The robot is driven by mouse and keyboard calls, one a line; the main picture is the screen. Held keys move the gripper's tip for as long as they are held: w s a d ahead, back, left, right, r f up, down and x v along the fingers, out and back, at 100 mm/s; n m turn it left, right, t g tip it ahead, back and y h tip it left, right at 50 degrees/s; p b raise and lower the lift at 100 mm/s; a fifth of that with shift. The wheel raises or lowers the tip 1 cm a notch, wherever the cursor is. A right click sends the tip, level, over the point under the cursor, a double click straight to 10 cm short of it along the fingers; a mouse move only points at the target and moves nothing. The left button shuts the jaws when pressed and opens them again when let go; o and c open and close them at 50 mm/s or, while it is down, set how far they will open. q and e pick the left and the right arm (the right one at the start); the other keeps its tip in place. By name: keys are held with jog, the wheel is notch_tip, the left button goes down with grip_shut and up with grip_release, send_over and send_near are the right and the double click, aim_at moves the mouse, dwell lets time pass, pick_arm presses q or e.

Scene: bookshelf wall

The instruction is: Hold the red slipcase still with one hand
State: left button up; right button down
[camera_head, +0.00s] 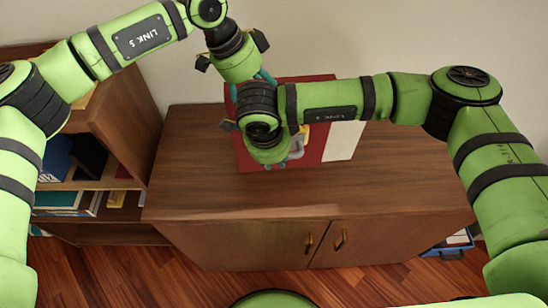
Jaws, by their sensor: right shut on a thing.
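The red slipcase (316,151) is on top of the wooden cabinet, with a cream panel (342,141) along its right side. My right arm crosses in front and hides much of it. My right gripper (276,164) is at the slipcase's lower front and is shut on it; the contact itself is mostly hidden. A small grey and orange shape (297,145) shows beside this gripper, partly covered. My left gripper (250,86) is above, at the slipcase's upper left. Its teal fingers are apart, and their tips are partly hidden by my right arm.
The cabinet top (190,160) is clear left and right of the slipcase. A wooden bookshelf (125,110) with books stands at the left. A blue crate (452,247) is on the floor at the right. A pale wall rises behind.

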jog(key=shift+w, duration=0.65)
dwell(0.4)
jog(key=shift+w+d+f, duration=0.1)
jog(key=shift+w+d, duration=0.05)
jog(key=shift+d, duration=1.85)
jog(key=shift+a+f, duration=1.95)
jog(key=shift+a, duration=0.1)
jog(key=d+f, duration=0.4)
jog(key=shift+f, duration=0.1)
